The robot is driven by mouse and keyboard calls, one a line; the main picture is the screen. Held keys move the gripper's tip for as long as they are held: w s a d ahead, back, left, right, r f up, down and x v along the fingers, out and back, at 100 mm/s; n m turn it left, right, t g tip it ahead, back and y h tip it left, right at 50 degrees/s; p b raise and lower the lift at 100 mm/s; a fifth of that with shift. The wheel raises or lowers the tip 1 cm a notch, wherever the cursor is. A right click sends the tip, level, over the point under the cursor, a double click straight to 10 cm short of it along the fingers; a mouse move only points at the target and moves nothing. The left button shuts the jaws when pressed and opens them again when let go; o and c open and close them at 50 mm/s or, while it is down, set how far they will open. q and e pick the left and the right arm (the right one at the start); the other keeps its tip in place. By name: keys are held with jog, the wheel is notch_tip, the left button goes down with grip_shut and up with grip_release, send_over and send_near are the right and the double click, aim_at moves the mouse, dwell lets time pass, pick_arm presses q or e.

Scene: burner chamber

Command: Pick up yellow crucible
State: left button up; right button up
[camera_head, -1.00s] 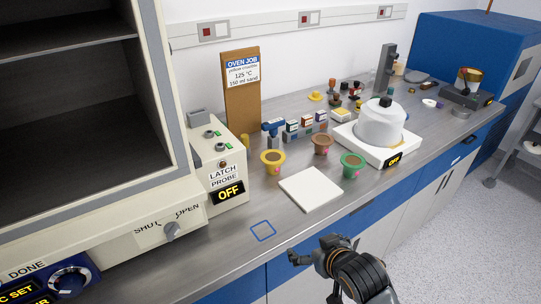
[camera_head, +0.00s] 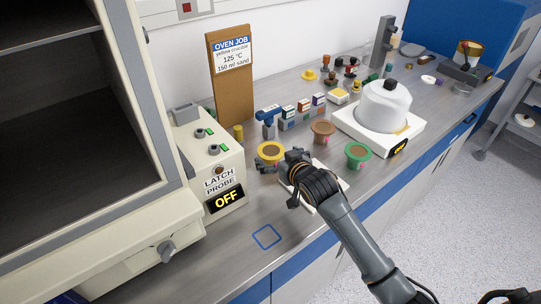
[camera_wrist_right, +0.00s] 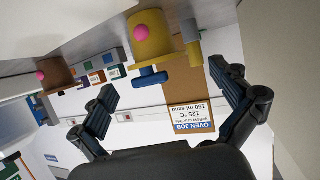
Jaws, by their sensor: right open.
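The yellow crucible (camera_head: 262,157) stands upright on the steel bench, with brown contents showing inside its rim in the head view. My right gripper (camera_head: 290,177) is just in front and to the right of it, above the white square pad (camera_head: 338,183). In the right wrist view, which is upside down, the fingers (camera_wrist_right: 170,84) are spread apart with nothing between them. The yellow crucible (camera_wrist_right: 165,38) with its pink dot is ahead of them, apart from both fingers. My left gripper is not in view.
A brown crucible (camera_head: 322,132) and a green crucible (camera_head: 358,155) stand to the right. The latch probe box (camera_head: 212,165) and the open oven are to the left. An OVEN JOB board (camera_head: 232,90) stands behind. A blue square outline (camera_head: 266,237) marks clear bench in front.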

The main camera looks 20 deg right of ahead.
aim_at(271, 151)
jog(key=shift+w+f, duration=0.15)
jog(key=shift+w, duration=0.55)
jog(key=p+x, duration=0.1)
jog(key=x, duration=0.2)
jog(key=shift+w+f, duration=0.1)
jog(key=shift+f, duration=0.1)
jog(key=shift+w+f, duration=0.25)
jog(key=shift+w, duration=0.2)
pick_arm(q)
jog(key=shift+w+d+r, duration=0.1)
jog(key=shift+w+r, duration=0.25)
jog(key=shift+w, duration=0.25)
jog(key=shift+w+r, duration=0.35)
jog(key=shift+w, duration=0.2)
pick_arm(e)
jog(key=shift+c, duration=0.4)
jog(key=c, duration=1.1)
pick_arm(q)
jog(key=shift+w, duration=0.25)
